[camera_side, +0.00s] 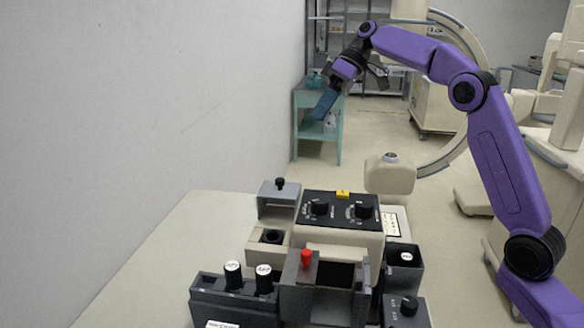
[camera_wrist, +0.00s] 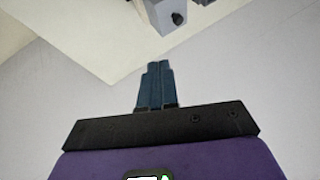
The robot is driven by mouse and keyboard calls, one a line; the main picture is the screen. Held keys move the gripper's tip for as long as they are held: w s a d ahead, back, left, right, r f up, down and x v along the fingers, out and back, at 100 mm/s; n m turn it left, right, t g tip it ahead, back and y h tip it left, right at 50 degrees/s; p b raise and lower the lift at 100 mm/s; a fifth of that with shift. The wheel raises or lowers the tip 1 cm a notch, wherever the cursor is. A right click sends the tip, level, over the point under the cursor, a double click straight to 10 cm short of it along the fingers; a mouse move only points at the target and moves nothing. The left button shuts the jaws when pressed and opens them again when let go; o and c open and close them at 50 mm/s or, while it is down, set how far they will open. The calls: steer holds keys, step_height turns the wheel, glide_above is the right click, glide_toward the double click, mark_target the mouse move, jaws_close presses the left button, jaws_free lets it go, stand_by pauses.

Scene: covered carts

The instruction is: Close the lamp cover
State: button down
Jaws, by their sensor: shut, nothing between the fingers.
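My gripper (camera_side: 325,104) is in the air above and behind the table in the side view, pointing down and left. Its blue fingers are together and empty, and they also show in the wrist view (camera_wrist: 156,72). A grey cover with a black knob (camera_side: 278,196) stands raised over a beige box with a round dark socket (camera_side: 271,237). A second grey cover with a red knob (camera_side: 306,259) sits at the front beside a dark open bay (camera_side: 338,274). No readable label tells which is the lamp cover. My gripper is apart from both.
A beige console with a black dial panel (camera_side: 341,209) stands in the middle of the table (camera_side: 165,235). The table's left part is clear. A grey wall (camera_side: 150,90) runs along the left.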

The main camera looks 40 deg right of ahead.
steer(key=shift+f, duration=1.6)
glide_toward(284, 188)
step_height(284, 188, down, 4)
steer(key=w+a, duration=0.2)
steer(key=w, duration=0.1)
steer(key=shift+s+a, duration=0.6)
steer(key=shift+a, duration=0.05)
steer(key=s+a, duration=0.6)
steer(key=shift+s+a, duration=0.25)
